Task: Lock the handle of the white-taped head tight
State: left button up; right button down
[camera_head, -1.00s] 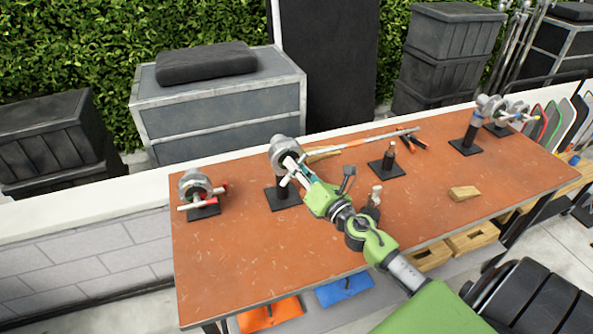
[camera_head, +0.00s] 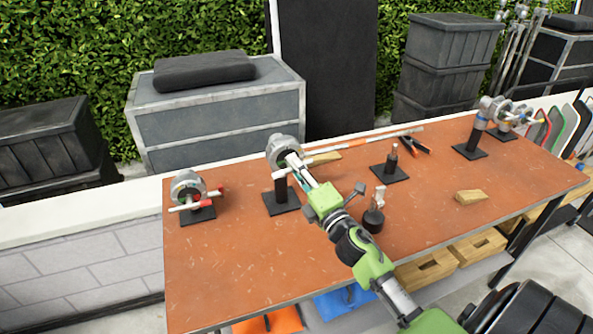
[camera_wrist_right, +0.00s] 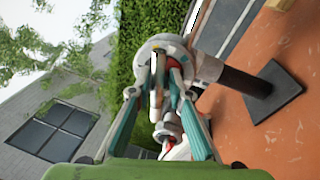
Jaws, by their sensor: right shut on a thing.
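The white-taped head (camera_head: 283,143) is a grey round grip head on a black stand (camera_head: 281,200), left of the table's middle. Its white-ended handle (camera_head: 280,174) sticks out at the front, nearly level. My right gripper (camera_head: 300,176) reaches it from the front right and is shut on the handle. In the right wrist view, the teal fingers of my right gripper (camera_wrist_right: 160,82) close around the handle, with the grey head (camera_wrist_right: 150,48) just beyond. The fingers partly hide the handle. My left gripper is not in view.
A red-taped grip head (camera_head: 187,186) stands at the left of the orange table (camera_head: 230,270). More heads (camera_head: 490,108) stand at the far right. A short post (camera_head: 391,165), a dark-based piece (camera_head: 374,218) and a wooden wedge (camera_head: 470,196) stand to the right. The table's front left is clear.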

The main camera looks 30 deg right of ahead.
jog(key=shift+r+m, duration=0.1)
jog(key=shift+m, duration=0.2)
jog(key=c, duration=1.9)
grip_release()
jog(key=v, duration=1.2)
